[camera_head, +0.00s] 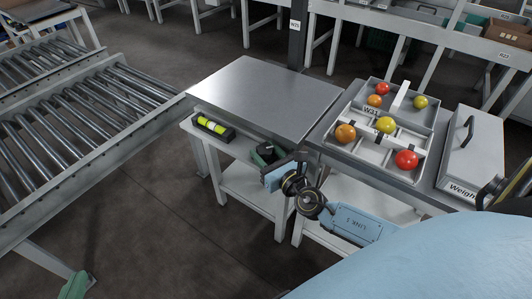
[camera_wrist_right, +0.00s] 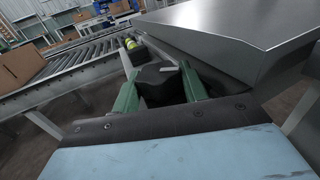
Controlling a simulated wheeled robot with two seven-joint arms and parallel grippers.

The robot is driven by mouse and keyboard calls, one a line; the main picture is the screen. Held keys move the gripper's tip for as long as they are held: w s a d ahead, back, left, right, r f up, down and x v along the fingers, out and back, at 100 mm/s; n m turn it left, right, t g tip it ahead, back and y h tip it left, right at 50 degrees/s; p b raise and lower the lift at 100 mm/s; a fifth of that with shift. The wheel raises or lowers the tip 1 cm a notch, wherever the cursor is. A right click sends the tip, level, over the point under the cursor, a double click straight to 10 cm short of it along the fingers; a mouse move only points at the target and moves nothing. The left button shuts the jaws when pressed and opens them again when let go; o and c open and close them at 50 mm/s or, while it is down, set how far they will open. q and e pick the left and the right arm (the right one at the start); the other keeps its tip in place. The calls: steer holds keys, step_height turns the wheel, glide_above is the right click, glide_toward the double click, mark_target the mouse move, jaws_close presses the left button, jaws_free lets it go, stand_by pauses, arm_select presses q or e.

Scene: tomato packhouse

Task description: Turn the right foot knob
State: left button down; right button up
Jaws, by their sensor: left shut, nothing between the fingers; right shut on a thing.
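My right gripper (camera_head: 268,155) is at the near front edge of the steel-topped platform (camera_head: 262,92), toward its right corner. In the right wrist view its green fingers (camera_wrist_right: 160,84) stand on both sides of a black foot knob (camera_wrist_right: 158,92) and are shut on it. The knob is mostly hidden by the gripper in the head view. A spirit level (camera_head: 212,127) with a yellow-green vial lies left of the knob, along the front edge; it also shows in the right wrist view (camera_wrist_right: 130,43). The green tip of my left gripper (camera_head: 75,285) shows at the bottom left, shut and empty.
A grey divided tray (camera_head: 365,158) with several red, orange and yellow tomatoes stands right of the platform. Beside it is a grey weigh box (camera_head: 474,150) with a handle. A roller conveyor (camera_head: 75,130) runs along the left. Open floor lies in front.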

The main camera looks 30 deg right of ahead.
steer(key=o, duration=0.9)
arm_select(q)
steer(key=s+f+g, duration=0.1)
steer(key=s+a+f+g+p, duration=0.1)
steer(key=s+f+g+y, duration=0.1)
steer(key=f, duration=0.1)
steer(key=shift+s+a, duration=0.15)
steer(key=shift+a, duration=0.25)
arm_select(e)
steer(key=s, duration=1.3)
steer(key=shift+s+d, duration=0.1)
steer(key=shift+s, duration=0.1)
